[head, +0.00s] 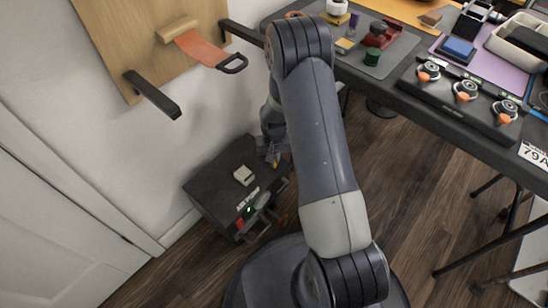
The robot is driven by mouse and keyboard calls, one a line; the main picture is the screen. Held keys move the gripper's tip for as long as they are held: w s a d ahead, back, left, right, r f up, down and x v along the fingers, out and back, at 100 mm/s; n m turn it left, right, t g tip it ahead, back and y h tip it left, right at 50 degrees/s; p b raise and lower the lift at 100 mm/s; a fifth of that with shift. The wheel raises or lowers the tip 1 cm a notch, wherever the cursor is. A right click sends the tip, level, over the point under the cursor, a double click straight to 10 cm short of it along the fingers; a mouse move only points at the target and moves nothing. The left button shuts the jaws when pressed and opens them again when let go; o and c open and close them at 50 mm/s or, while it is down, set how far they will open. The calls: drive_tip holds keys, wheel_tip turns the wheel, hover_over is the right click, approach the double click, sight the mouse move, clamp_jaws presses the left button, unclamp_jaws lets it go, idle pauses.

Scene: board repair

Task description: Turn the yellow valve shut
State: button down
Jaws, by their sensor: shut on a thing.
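A dark box unit (218,180) with a white-lettered label stands on the floor against the wall, below and left of the table. A small yellow piece, the yellow valve (274,164), shows at its right side near the back. My gripper (273,157) reaches down to it and is shut on it. The gripper is small in the view and my arm hides part of the area, so the handle's angle is hard to tell.
The black table (460,145) with knobs (465,91) and trays is at upper right. Wooden floor (400,210) is open at right, under the table.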

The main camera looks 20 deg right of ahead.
drive_tip(key=m, duration=0.5)
drive_tip(key=shift+m, duration=0.3)
drive_tip(key=shift+m+b, duration=0.3)
drive_tip(key=shift+m, duration=1.9)
drive_tip(key=c, duration=1.5)
unclamp_jaws()
drive_tip(key=shift+r, duration=0.1)
wheel_tip(320, 180, up, 11)
drive_tip(key=p, duration=0.3)
drive_tip(key=shift+f, duration=0.2)
